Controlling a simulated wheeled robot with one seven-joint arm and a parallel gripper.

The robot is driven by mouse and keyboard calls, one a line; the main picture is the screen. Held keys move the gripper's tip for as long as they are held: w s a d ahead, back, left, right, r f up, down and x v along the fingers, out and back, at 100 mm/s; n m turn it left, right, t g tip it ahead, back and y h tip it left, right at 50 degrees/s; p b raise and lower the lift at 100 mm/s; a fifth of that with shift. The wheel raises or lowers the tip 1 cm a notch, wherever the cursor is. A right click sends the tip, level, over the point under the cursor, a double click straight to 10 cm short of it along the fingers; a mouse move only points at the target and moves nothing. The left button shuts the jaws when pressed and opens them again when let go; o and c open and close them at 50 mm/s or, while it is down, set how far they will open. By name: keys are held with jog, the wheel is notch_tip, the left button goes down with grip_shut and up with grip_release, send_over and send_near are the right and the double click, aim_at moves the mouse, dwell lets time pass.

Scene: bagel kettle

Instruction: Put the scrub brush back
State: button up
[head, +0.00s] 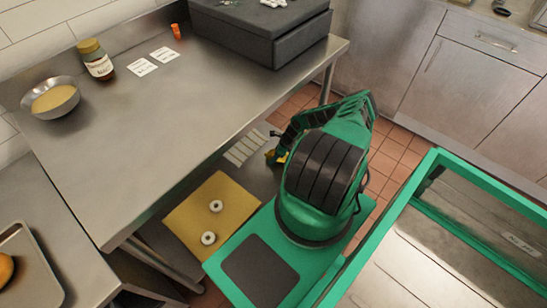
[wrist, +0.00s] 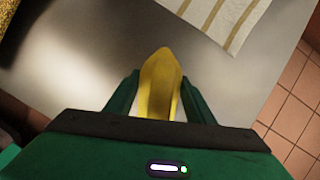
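A yellow piece, which I take to be the scrub brush (wrist: 160,82), stands between the two green fingers of my gripper (wrist: 160,97) in the wrist view. The fingers close in on both its sides, and its lower part is hidden by the gripper body. In the head view the yellow brush (head: 281,158) shows as a small patch at my gripper (head: 274,152), beside my folded green arm and above the low grey shelf. Its bristles cannot be made out.
A striped cloth (head: 245,147) lies on the low shelf, also in the wrist view (wrist: 222,14). A yellow board (head: 190,217) with two white rings lies nearer. The steel table (head: 150,140) above holds a bowl (head: 52,98), a jar (head: 96,60), cards and a dark box (head: 262,32); its middle is clear.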

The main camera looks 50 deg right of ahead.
jog(key=o, duration=0.4)
jog(key=shift+c, duration=0.2)
jog(key=shift+r, duration=0.1)
jog(key=v, duration=1)
jog(key=shift+r, duration=0.1)
jog(key=shift+v, duration=0.85)
jog(key=shift+s, duration=0.1)
